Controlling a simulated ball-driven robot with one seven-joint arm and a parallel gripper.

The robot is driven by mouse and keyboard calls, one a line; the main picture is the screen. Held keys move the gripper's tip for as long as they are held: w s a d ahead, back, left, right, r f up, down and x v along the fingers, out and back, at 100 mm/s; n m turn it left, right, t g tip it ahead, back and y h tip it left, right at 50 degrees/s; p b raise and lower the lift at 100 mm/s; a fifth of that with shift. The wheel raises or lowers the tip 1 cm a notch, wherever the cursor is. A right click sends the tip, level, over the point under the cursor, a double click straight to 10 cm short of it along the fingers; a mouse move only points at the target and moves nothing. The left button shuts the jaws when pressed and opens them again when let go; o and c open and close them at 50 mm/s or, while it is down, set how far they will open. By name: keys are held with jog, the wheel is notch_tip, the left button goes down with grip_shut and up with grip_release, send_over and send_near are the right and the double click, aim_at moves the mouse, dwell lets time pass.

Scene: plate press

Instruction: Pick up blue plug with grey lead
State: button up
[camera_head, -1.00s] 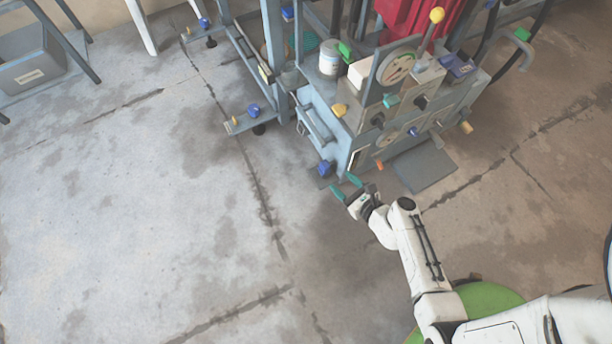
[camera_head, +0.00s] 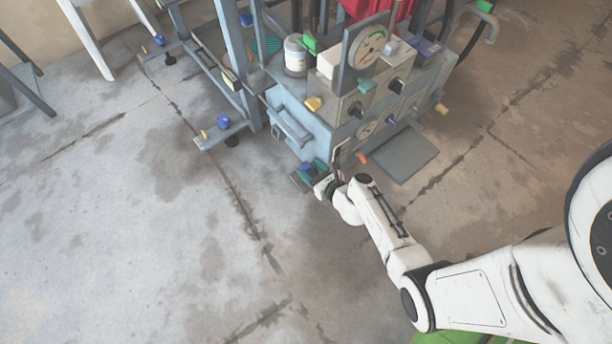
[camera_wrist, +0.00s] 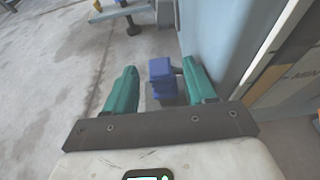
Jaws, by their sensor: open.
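A blue blocky piece (camera_wrist: 160,78) is between the two teal fingers of my gripper (camera_wrist: 155,88) in the wrist view, closer to the right finger. A short grey part shows at its right side; I cannot tell whether this is a lead. In the head view the blue piece (camera_head: 306,168) is low at the press's near corner, with my gripper (camera_head: 311,173) around it. My gripper is open, with gaps visible beside the piece.
The press's blue-grey side wall (camera_wrist: 215,35) rises close to the right finger. A similar blue knob (camera_head: 223,121) sits on the frame foot at left. A grey floor plate (camera_head: 406,158) lies right of my gripper. The floor at left is clear.

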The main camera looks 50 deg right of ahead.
jog(key=shift+w+d+f, duration=0.15)
jog(key=shift+w+f, duration=0.1)
jog(key=shift+w, duration=0.4)
jog(key=shift+c, duration=0.3)
grip_shut()
